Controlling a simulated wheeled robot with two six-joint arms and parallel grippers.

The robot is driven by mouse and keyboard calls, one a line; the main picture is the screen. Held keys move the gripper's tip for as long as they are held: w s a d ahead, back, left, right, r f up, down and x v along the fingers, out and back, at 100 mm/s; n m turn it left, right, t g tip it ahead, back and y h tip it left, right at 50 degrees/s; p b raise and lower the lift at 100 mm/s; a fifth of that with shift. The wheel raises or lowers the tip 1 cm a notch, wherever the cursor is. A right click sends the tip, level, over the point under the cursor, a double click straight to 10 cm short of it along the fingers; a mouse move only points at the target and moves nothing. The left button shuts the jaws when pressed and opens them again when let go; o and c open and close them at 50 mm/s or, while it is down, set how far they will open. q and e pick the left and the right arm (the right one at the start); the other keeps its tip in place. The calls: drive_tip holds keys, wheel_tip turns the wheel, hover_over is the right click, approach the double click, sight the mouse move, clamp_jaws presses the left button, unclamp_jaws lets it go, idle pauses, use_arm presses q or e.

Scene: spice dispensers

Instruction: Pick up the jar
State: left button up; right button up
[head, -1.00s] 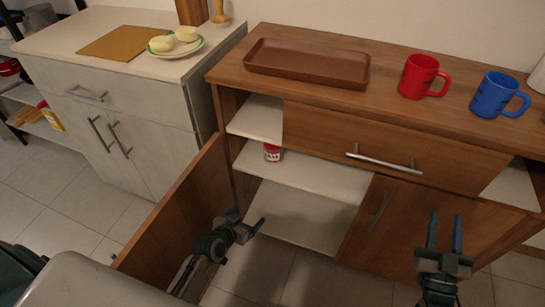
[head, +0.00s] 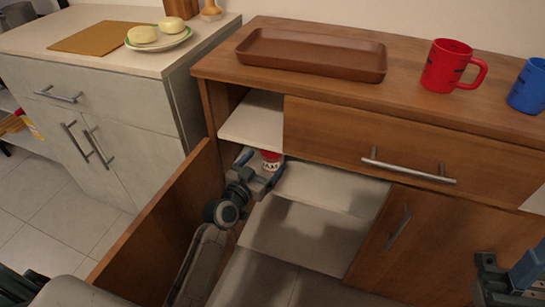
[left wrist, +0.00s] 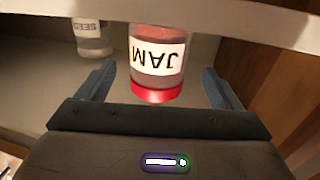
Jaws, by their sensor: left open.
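The fingers do not press on the jar. My right gripper (head: 524,270) shows only in part at the lower right edge, away from the jar.
The open cabinet door (head: 165,225) is left of my left arm. A shelf board (head: 255,122) lies above. On the cabinet top are a brown tray (head: 310,76), a red mug (head: 448,66) and a blue mug (head: 528,88).

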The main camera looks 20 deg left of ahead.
use_arm(q)
drive_tip(key=x, duration=0.5)
drive_tip(key=shift+s+d, duration=0.1)
drive_tip(key=shift+d, duration=0.05)
drive_tip(key=c, duration=1.3)
drive_tip(key=shift+o, duration=0.2)
